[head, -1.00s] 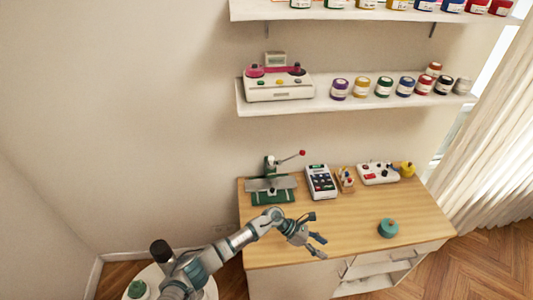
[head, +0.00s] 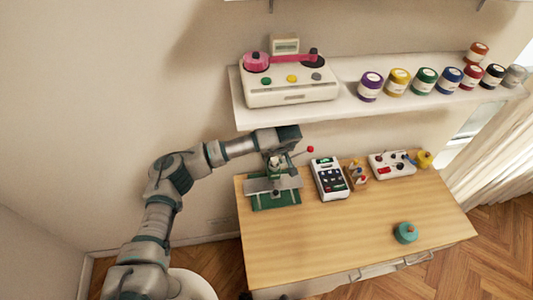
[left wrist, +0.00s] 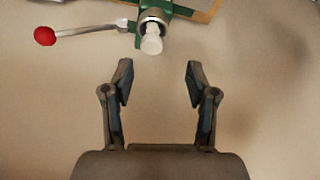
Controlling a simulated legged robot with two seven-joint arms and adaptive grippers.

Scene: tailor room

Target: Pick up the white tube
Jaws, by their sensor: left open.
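A short white tube (left wrist: 151,42) sticks out of the round end of a green lever press (left wrist: 155,9) in the left wrist view. In the head view the press (head: 275,197) stands at the back left of the wooden table (head: 300,235); I cannot make out the tube clearly there. My left gripper (left wrist: 159,70) is open and empty. In the wrist view its fingertips are just below the tube and apart from it. In the head view my left arm reaches over the press and its fingers are hidden. My right gripper is not in view.
The press's lever ends in a red knob (left wrist: 44,36). A calculator-like device (head: 330,180) and a white control box (head: 392,164) stand to the right. A shelf (head: 350,103) with a white machine and several jars hangs above. The table's front is mostly clear.

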